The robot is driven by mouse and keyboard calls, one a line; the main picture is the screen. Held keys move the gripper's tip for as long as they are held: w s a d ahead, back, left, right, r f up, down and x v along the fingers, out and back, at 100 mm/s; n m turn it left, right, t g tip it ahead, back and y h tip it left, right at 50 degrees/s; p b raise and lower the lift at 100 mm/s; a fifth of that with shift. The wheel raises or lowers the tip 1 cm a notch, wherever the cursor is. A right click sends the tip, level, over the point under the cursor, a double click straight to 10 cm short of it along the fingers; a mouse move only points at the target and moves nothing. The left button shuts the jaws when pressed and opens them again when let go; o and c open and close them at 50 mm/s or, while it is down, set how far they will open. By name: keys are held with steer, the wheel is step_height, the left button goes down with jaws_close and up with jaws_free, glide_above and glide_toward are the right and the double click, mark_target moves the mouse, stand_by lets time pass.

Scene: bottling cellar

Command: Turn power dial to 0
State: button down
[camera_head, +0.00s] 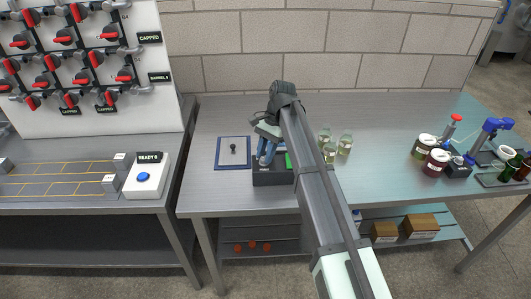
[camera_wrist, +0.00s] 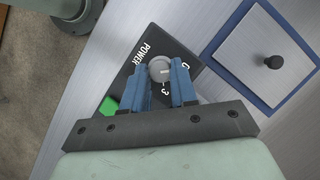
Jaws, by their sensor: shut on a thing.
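The power dial (camera_wrist: 159,70) is a small round grey knob on a dark control box (camera_wrist: 190,50). The box face reads POWER, with a 0 at the right and a 3 below the knob. A green patch (camera_wrist: 108,106) shows at the box's left edge. My gripper (camera_wrist: 160,74) is over the box, its two blue fingers shut on the dial from both sides. In the head view the box (camera_head: 272,178) stands on the steel bench, and my arm hides part of it and the dial. I cannot tell the dial's setting.
A blue-edged plate with a black knob (camera_head: 233,151) lies left of the box. Glass jars (camera_head: 345,144) stand just right of my arm. Tins (camera_head: 436,162) and bottles (camera_head: 512,170) are farther right. A white box with a blue button (camera_head: 144,178) is on the left bench.

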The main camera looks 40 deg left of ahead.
steer(key=c, duration=0.9)
jaws_free()
steer(key=v, duration=0.5)
steer(key=shift+w+a, duration=0.1)
steer(key=shift+w, duration=0.05)
steer(key=w, duration=1.1)
steer(key=shift+w, duration=0.4)
